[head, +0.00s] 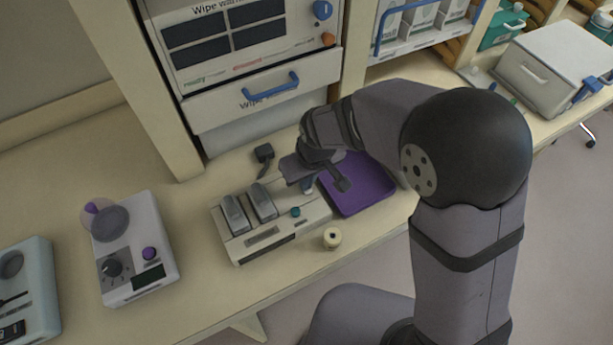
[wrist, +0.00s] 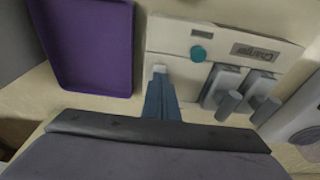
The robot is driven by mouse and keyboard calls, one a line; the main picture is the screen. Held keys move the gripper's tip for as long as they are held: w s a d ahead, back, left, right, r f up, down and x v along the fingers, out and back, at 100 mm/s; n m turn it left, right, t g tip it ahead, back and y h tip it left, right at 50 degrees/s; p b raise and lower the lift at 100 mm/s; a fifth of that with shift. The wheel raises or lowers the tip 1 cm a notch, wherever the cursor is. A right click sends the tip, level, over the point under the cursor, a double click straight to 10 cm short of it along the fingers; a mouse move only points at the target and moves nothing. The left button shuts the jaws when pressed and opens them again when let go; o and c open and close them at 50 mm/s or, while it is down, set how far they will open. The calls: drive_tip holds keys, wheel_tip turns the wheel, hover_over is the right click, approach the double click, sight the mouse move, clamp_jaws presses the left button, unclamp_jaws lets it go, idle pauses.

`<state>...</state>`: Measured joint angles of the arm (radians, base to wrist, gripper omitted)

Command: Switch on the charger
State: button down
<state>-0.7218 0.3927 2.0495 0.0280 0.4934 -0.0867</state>
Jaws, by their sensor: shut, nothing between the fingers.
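The charger (head: 282,222) is a pale box on the counter with two grey upright units in its slots. Its label reads "Charger" in the wrist view (wrist: 222,36), upside down. A round teal button (head: 295,212) sits on its top; it also shows in the wrist view (wrist: 198,54). My gripper (head: 307,186) is shut and empty, pointing down at the charger's back right end. In the wrist view the blue-grey fingers (wrist: 160,72) end beside the button, to its left, over the charger's edge. I cannot tell whether the tips touch the charger.
A purple tray (head: 375,197) lies right of the charger, close to my gripper. A black plug-like block (head: 264,152) is behind, a small cream roll (head: 332,239) in front. A cabinet with a blue-handled drawer (head: 265,95) rises behind.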

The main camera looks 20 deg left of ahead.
drive_tip(key=r+p, duration=0.2)
drive_tip(key=r, duration=0.1)
drive_tip(key=r+p, duration=0.1)
drive_tip(key=p, duration=0.1)
drive_tip(key=shift+s+d+r, duration=0.3)
drive_tip(key=shift+r, duration=0.1)
drive_tip(key=shift+r+b, duration=0.3)
drive_tip(key=shift+b, duration=0.4)
wheel_tip(320, 180, up, 8)
drive_tip(key=b, duration=0.2)
hover_over(308, 192)
drive_tip(key=s+d, duration=0.1)
drive_tip(key=shift+s+d+r, duration=0.15)
drive_tip(key=shift+s+d, duration=0.05)
drive_tip(key=shift+b, duration=0.45)
drive_tip(key=w+b, duration=0.1)
drive_tip(key=b, duration=0.4)
drive_tip(key=shift+a, duration=0.4)
drive_tip(key=shift+r+b, duration=0.2)
drive_tip(key=shift+b, duration=0.4)
